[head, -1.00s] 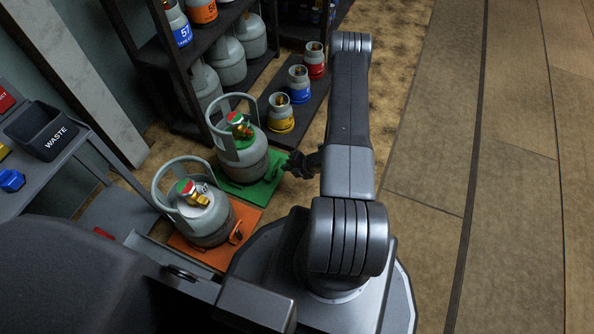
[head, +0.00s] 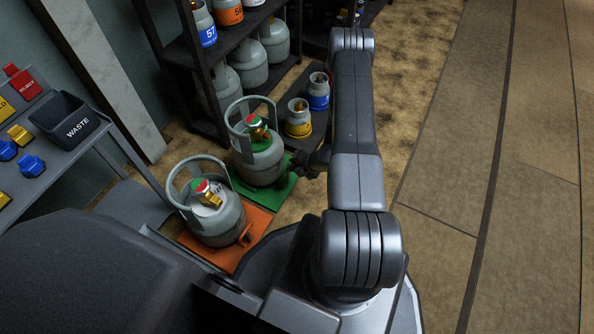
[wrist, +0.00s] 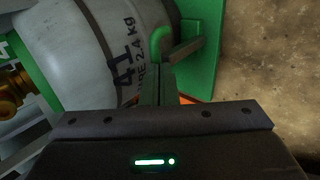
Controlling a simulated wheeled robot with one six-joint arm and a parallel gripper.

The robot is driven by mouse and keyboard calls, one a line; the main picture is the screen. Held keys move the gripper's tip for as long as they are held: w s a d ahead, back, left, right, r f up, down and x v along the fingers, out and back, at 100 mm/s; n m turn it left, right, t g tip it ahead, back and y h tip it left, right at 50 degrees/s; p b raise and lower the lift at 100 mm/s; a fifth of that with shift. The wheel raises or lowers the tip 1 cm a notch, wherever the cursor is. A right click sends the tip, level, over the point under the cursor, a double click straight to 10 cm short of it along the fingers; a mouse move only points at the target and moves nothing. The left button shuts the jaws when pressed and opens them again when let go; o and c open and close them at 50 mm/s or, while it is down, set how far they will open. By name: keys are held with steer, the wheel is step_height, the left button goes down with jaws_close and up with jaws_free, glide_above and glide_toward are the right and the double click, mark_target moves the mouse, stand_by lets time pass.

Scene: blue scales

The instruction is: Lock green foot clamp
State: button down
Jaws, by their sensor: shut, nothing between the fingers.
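The green foot clamp (wrist: 160,42) shows in the wrist view as a curved green lever beside a grey-white gas cylinder (wrist: 80,50) marked 41, with a short bar next to it. In the head view the same cylinder (head: 262,165), with a green collar and red-topped valve, stands upright on a green plate (head: 270,198). My gripper (head: 310,163) is at the right edge of this plate, low beside the cylinder. In the wrist view the shut fingers (wrist: 157,80) are just below the lever and appear close to it; contact cannot be told.
An orange plate (head: 258,222) with a second cylinder (head: 216,220) stands in front. Small cylinders, yellow (head: 298,120) and blue (head: 318,92), sit on a dark low shelf behind. A bench with a waste bin (head: 72,118) is at left. Floor at right is clear.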

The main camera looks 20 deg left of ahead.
steer(key=shift+d, duration=0.15)
steer(key=d+f+p+v, duration=0.1)
steer(key=p+v, duration=0.2)
steer(key=v, duration=1)
steer(key=b+x, duration=0.2)
steer(key=x, duration=1)
steer(key=shift+a, duration=0.4)
